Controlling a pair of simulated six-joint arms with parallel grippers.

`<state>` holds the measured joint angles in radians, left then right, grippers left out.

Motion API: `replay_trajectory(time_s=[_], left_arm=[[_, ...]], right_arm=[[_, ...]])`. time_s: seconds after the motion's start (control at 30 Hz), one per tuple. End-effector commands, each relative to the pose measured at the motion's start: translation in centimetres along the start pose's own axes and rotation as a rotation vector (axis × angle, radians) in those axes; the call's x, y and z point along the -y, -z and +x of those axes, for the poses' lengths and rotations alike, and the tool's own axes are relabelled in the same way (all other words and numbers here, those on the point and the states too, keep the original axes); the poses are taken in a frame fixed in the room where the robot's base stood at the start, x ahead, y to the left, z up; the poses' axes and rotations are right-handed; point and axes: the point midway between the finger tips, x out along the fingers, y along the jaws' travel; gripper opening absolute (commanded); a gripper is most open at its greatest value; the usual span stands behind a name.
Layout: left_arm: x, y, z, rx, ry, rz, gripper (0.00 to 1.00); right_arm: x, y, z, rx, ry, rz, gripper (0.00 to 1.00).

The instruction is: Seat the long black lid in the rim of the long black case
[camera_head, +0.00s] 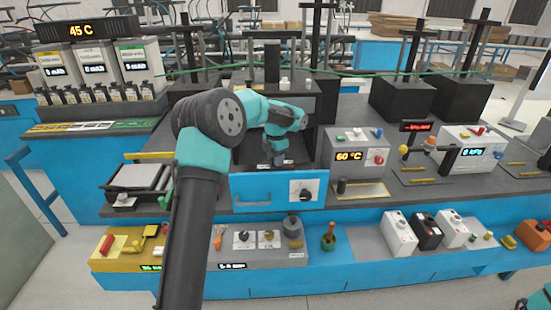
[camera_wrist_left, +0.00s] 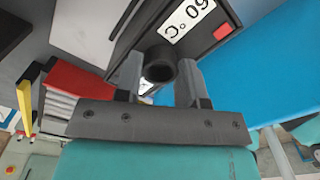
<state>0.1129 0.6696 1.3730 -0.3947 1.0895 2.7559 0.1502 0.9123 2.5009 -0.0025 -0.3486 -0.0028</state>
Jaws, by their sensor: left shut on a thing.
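My left gripper (camera_head: 278,162) points down at the dark recess behind the blue front panel, near the middle of the bench. In the left wrist view the gripper (camera_wrist_left: 160,80) is shut on a dark round knob (camera_wrist_left: 159,65). The knob appears to belong to a dark flat piece (camera_wrist_left: 226,49) with a white "60 °C" label and a red square, which looks like the black lid. In the head view the arm and gripper cover much of this spot. I cannot make out the case's rim or whether the lid touches it. My right gripper is not in view.
The blue panel (camera_head: 255,192) with a dial stands right in front of the gripper. A grey "60 °C" unit (camera_head: 343,143) is close on the right. Tall black stands rise behind.

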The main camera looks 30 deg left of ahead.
Motion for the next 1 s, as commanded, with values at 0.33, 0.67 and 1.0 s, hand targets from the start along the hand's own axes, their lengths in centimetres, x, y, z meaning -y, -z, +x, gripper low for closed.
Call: replay_trajectory(time_s=[0.33,0.67,1.0], left_arm=[[0.0,0.0,0.2,0.0,0.0,-0.001,0.4],[0.0,0.0,0.2,0.0,0.0,-0.001,0.62],[-0.1,-0.1,-0.9,0.003,-0.002,-0.001,0.62]], right_arm=[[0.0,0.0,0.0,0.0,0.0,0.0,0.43],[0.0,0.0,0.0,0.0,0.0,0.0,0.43],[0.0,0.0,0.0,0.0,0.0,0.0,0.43]])
